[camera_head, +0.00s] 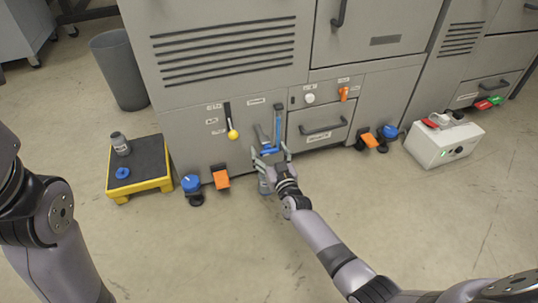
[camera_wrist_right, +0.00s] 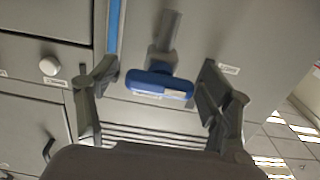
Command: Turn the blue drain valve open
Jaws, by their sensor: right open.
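The blue drain valve handle (camera_head: 268,151) is on the front of the grey machine, low down, on a short grey pipe. In the right wrist view the blue handle (camera_wrist_right: 150,83) lies crosswise between my fingers, below the grey pipe stub (camera_wrist_right: 166,34) in the picture. My right gripper (camera_head: 271,158) is open around the handle, with a finger on either side; it also shows in the right wrist view (camera_wrist_right: 158,75). A gap shows on each side, and I cannot see contact. My left arm shows at the left edge, but its gripper is out of view.
A blue vertical strip (camera_head: 278,126) is close beside the valve. A yellow-knobbed lever (camera_head: 232,133) and an orange pedal (camera_head: 221,178) are to its left. A drawer handle (camera_head: 322,127) is to its right. The floor in front is mostly clear.

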